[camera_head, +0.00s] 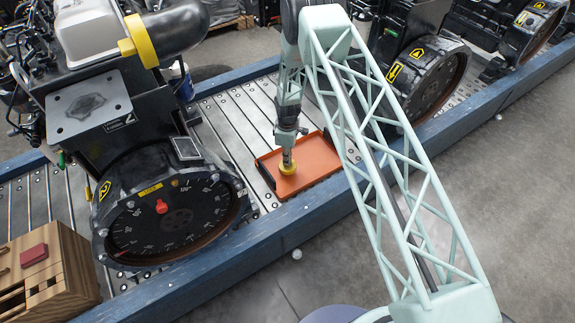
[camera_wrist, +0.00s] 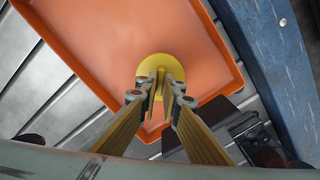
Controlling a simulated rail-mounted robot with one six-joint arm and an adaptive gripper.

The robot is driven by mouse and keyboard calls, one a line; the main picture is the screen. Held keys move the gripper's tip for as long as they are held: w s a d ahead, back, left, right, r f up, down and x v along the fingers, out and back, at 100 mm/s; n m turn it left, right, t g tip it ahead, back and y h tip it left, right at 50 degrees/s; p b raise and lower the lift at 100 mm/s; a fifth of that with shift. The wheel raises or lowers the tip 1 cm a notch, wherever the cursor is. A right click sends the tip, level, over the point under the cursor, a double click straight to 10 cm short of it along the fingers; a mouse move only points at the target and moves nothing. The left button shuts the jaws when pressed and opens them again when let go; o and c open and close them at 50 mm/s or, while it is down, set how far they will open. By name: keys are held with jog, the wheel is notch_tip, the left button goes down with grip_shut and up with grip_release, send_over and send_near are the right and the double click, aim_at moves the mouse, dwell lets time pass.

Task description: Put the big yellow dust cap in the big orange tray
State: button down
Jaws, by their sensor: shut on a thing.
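The big yellow dust cap (camera_head: 288,168) is a round yellow disc at the tip of my gripper (camera_head: 288,158). In the wrist view the two fingers of my gripper (camera_wrist: 163,78) are shut on the raised middle of the yellow cap (camera_wrist: 151,66). The big orange tray (camera_head: 318,163) lies on the slatted metal deck, with dark handles at its ends. The cap is over the tray's floor, near its left end in the head view. In the wrist view the orange tray (camera_wrist: 100,45) spreads under the cap. I cannot tell whether the cap touches the tray floor.
A diesel engine with a round black flywheel housing (camera_head: 175,210) stands left of the tray. Another engine (camera_head: 425,85) stands to the right. A blue beam (camera_head: 300,222) edges the deck. A wooden crate (camera_head: 45,270) with a red block (camera_head: 34,256) is at the lower left.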

jog(key=shift+f+b, duration=0.4)
jog(key=shift+f, duration=1.4)
jog(key=shift+f, duration=0.1)
jog(key=c, duration=2.8)
grip_release()
jog(key=shift+r+p, duration=1.4)
jog(key=shift+r, duration=4.7)
jog(key=shift+r, duration=0.1)
